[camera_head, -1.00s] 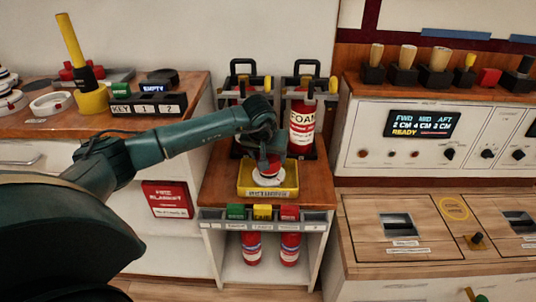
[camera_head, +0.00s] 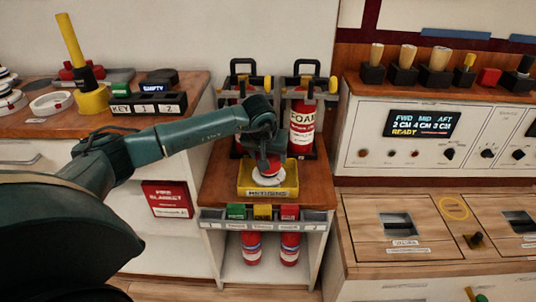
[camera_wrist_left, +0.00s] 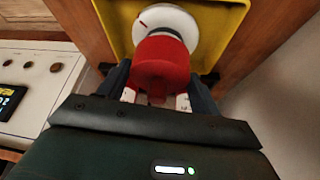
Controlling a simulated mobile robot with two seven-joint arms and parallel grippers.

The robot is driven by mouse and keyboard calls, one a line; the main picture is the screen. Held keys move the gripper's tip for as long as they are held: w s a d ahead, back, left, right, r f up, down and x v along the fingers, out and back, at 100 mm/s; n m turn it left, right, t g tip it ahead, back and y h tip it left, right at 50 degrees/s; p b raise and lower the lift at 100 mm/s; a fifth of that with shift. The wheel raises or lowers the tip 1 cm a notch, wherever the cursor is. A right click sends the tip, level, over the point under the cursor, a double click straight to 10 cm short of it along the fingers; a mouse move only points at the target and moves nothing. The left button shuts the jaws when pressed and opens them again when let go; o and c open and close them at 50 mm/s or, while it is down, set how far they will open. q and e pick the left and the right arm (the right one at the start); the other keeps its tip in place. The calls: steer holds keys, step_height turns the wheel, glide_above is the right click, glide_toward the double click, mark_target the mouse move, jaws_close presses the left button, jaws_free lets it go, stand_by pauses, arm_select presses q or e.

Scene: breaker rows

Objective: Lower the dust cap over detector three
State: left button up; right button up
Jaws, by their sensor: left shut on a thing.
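My left gripper (camera_head: 268,158) is over the small wooden stand in the head view, pointing down. It is shut on a red cap (camera_wrist_left: 161,66), which shows between the fingers in the left wrist view. A round white disc (camera_wrist_left: 168,20) with a small red mark lies just beyond the cap, over the yellow tray (camera_head: 268,192). I cannot tell whether cap and disc are one piece or whether the disc rests on the tray. No number three is readable on them. My right gripper is not in view.
Red extinguishers (camera_head: 303,128) in dark racks stand close behind the tray. Coloured blocks (camera_head: 263,212) line the stand's front edge. A white ring (camera_head: 52,103) and stacked white discs (camera_head: 8,96) sit on the left counter. A control panel (camera_head: 422,136) stands at right.

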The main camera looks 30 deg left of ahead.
arm_select(q)
steer(key=shift+f+b, duration=1.1)
steer(key=shift+f, duration=0.35)
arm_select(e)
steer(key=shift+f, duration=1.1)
arm_select(q)
steer(key=o, duration=1)
steer(key=p+v, duration=0.2)
steer(key=v, duration=1.1)
steer(key=shift+r, duration=0.1)
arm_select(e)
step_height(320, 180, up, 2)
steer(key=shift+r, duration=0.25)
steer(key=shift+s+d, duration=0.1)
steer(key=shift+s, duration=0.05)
